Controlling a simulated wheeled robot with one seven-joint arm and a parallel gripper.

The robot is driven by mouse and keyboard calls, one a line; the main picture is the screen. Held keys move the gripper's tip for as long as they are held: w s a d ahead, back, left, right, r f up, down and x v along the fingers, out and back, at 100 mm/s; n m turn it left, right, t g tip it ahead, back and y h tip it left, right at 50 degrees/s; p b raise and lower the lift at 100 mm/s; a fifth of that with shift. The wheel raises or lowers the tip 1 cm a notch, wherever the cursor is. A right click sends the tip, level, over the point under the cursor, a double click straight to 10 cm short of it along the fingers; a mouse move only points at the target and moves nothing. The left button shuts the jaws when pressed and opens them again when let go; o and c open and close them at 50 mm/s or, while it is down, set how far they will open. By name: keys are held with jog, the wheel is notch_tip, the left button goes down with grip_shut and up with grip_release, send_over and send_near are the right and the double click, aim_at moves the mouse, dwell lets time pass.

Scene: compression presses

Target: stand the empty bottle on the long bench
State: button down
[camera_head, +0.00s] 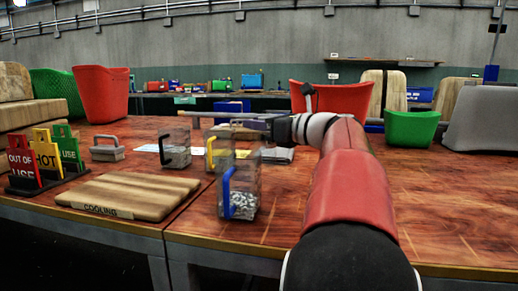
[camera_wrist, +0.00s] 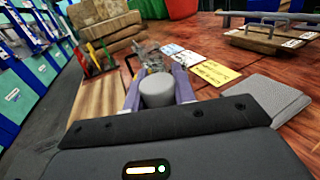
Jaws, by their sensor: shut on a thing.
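My gripper (camera_wrist: 158,82) is shut on a smooth grey cylinder (camera_wrist: 157,91) in the wrist view. The cylinder has a pale round top and sits between the two bluish fingers. I cannot tell for sure that it is the empty bottle; no neck or label shows. In the head view my red-and-black arm reaches over the long bench (camera_head: 330,205), and the hand points left above the bench top. The held cylinder does not show clearly there. Its lower part is hidden in the wrist view.
Clear containers with blue (camera_head: 241,205), yellow (camera_head: 219,160) and black (camera_head: 176,147) handles stand under and beyond the hand. A wooden cooling board (camera_head: 133,193) and sign stand (camera_head: 38,180) are left. A green bin (camera_head: 411,128) stands right.

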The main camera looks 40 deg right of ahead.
aim_at(260, 141)
jog(key=shift+f+b, duration=0.65)
jog(key=shift+f, duration=1.55)
jog(key=c, duration=1.1)
grip_release()
jog(key=shift+f, duration=0.1)
jog(key=shift+c, duration=0.2)
jog(key=shift+s+d, duration=0.1)
jog(key=shift+s, duration=0.1)
jog(key=v, duration=1.1)
jog(key=shift+s+p, duration=0.3)
jog(key=shift+p, duration=0.15)
